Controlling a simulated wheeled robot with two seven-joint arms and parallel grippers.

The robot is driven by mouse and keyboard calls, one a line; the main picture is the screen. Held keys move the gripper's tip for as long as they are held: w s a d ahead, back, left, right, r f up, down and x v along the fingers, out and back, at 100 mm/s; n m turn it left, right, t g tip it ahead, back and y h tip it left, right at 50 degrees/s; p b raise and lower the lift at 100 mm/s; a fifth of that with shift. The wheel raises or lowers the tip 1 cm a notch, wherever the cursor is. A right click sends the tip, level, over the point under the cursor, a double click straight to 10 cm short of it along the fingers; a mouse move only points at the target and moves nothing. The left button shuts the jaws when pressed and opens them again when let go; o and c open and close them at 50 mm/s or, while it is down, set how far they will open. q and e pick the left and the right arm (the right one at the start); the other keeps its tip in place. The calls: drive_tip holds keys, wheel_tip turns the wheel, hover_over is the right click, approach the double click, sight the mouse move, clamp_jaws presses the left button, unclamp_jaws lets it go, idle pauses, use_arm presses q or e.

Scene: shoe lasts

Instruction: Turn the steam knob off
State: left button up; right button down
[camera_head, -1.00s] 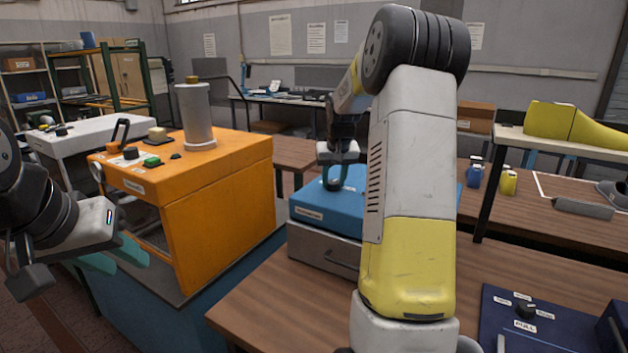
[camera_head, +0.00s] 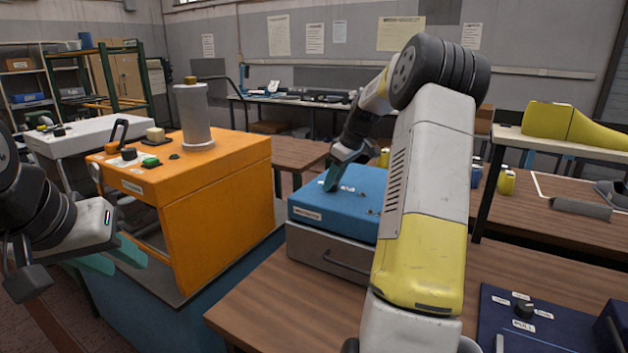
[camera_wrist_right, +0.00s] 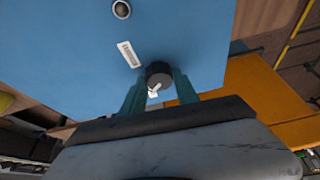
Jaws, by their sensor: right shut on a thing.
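The steam knob (camera_wrist_right: 158,75) is a black round knob with a white pointer mark, on top of the blue box (camera_head: 350,193). In the right wrist view it sits between the two teal fingers of my right gripper (camera_wrist_right: 158,88), which is shut on it. In the head view my right gripper (camera_head: 333,181) reaches down to the left part of the box top and hides the knob. The knob's setting is hard to read. My left gripper (camera_head: 115,258) is empty with its teal fingers apart, in front of the orange machine.
An orange machine (camera_head: 220,210) with a grey cylinder (camera_head: 195,117) stands left of the blue box. A dark blue panel (camera_head: 545,335) with a black knob (camera_head: 524,309) lies at the lower right. A yellow shoe last (camera_head: 550,122) rests on a raised shelf at the right.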

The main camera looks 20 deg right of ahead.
drive_tip(key=shift+n, duration=0.6)
drive_tip(key=c, duration=0.9)
unclamp_jaws()
drive_tip(key=v, duration=0.7)
drive_tip(key=shift+d+r, duration=0.2)
drive_tip(key=shift+r, duration=0.15)
